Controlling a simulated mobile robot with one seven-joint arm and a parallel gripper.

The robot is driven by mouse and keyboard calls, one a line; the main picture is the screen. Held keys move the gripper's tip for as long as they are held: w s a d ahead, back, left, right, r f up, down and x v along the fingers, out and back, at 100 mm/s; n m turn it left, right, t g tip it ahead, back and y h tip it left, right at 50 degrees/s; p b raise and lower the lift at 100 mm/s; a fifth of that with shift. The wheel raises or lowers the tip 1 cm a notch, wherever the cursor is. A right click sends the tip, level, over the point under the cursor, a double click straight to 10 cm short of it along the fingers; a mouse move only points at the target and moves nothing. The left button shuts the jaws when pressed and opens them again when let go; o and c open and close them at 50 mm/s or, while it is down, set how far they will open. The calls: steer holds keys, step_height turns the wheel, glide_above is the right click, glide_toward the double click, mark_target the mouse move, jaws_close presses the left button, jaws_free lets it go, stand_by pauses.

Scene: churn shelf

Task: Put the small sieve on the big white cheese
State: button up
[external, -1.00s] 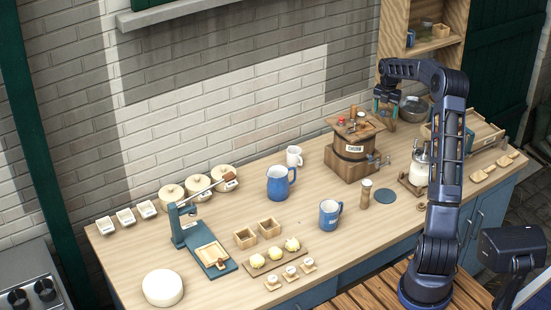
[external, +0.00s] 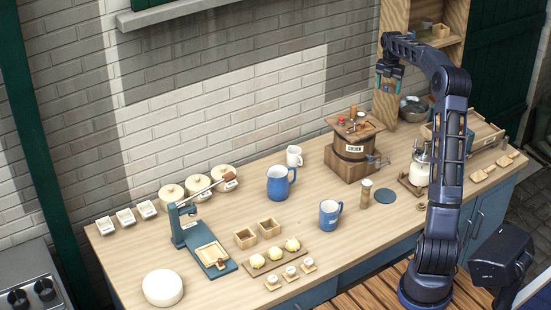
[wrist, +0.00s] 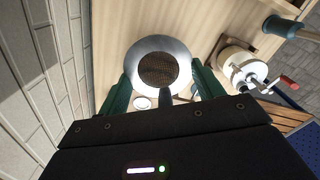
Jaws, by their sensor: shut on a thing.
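The big white cheese (external: 163,288) is a plain white round lying flat at the front left of the counter, with nothing on it. The fingers are shut on the sieve.
Blue mugs (external: 280,184), lidded pots (external: 198,183) and a blue lever press (external: 203,245) stand between my gripper and the cheese. The brick wall is close behind the counter.

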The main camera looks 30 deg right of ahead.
steer(key=shift+w+a+r, duration=0.15)
steer(key=shift+a+r, duration=0.1)
steer(key=shift+r, duration=0.35)
steer(key=shift+w+a+r, duration=0.1)
steer(key=shift+a+r, duration=0.15)
steer(key=shift+r, duration=0.3)
steer(key=w+a+n, duration=0.1)
steer(key=w+a, duration=0.3)
steer(key=a, duration=0.6)
steer(key=w+a+n, duration=0.1)
steer(key=w+a, duration=0.3)
steer(key=a, duration=0.7)
steer(key=w+a+n, duration=0.1)
steer(key=w+a, duration=0.3)
steer(key=a, duration=0.6)
steer(key=s+a+n, duration=0.3)
steer(key=a+n, duration=0.1)
steer(key=a, duration=3.2)
steer(key=n, duration=0.5)
glide_above(162, 284)
step_height(162, 284, down, 19)
steer(key=shift+f, duration=3.1)
steer(key=shift+f, duration=0.1)
